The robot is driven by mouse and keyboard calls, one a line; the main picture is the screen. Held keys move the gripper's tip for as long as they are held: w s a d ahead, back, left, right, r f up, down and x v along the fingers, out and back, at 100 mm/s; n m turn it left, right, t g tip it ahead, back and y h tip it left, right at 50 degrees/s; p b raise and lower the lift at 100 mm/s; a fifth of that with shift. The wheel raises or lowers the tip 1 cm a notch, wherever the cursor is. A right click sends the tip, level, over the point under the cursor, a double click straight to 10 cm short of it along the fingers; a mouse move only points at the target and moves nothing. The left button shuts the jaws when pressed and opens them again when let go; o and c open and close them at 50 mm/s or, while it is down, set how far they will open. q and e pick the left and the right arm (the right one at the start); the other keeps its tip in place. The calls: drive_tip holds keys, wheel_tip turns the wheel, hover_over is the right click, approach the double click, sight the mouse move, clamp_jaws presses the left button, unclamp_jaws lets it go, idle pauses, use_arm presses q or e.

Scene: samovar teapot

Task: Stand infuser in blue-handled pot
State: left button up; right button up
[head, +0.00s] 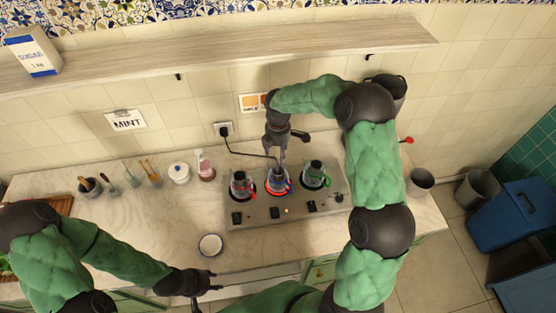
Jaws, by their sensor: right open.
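The pot with blue on its handle side (277,186) stands in the middle of the hob, between a red-handled pot (242,187) and a green-handled pot (314,175). A thin grey upright piece, which looks like the infuser (282,158), rises at the mouth of the middle pot. Its lower end is too small to make out. My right gripper (283,146) points down just above it, open; whether its fingers touch the piece cannot be told. My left gripper (217,281) is open and empty, low in front of the counter.
The hob (260,215) has knobs in front, and a black cable runs from the wall socket (223,129). The shelf (200,58) overhangs behind.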

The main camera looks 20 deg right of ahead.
drive_tip(key=s+a+f+m+y, duration=0.1)
drive_tip(key=s+a+f+m, duration=0.2)
drive_tip(key=s+a+f, duration=0.1)
drive_tip(key=s+a+f+m+y, duration=0.1)
drive_tip(key=s+a+f+m, duration=0.2)
drive_tip(key=s+a+f, duration=0.1)
drive_tip(key=s+a+f+m+y, duration=0.1)
drive_tip(key=s+a+f+m, duration=0.2)
drive_tip(key=f, duration=0.3)
drive_tip(key=shift+s+a+f, duration=0.35)
drive_tip(key=shift+s+a, duration=0.05)
drive_tip(key=shift+a, duration=0.3)
drive_tip(key=s+a+f+m, duration=0.1)
drive_tip(key=s+m, duration=0.1)
drive_tip(key=s, duration=0.1)
drive_tip(key=s+a+f+m, duration=0.1)
drive_tip(key=s+f+m, duration=0.1)
drive_tip(key=s, duration=0.1)
drive_tip(key=s+a+f+m+y, duration=0.1)
drive_tip(key=s+m, duration=0.1)
drive_tip(key=s, duration=0.1)
drive_tip(key=shift+s+a+f, duration=0.1)
drive_tip(key=shift+a+f, duration=0.05)
drive_tip(key=shift+a, duration=0.25)
drive_tip(key=s+m, duration=0.1)
drive_tip(key=s, duration=0.1)
drive_tip(key=s+m, duration=0.2)
drive_tip(key=s+a+f+m, duration=0.1)
drive_tip(key=s, duration=0.1)
drive_tip(key=shift+s, duration=0.15)
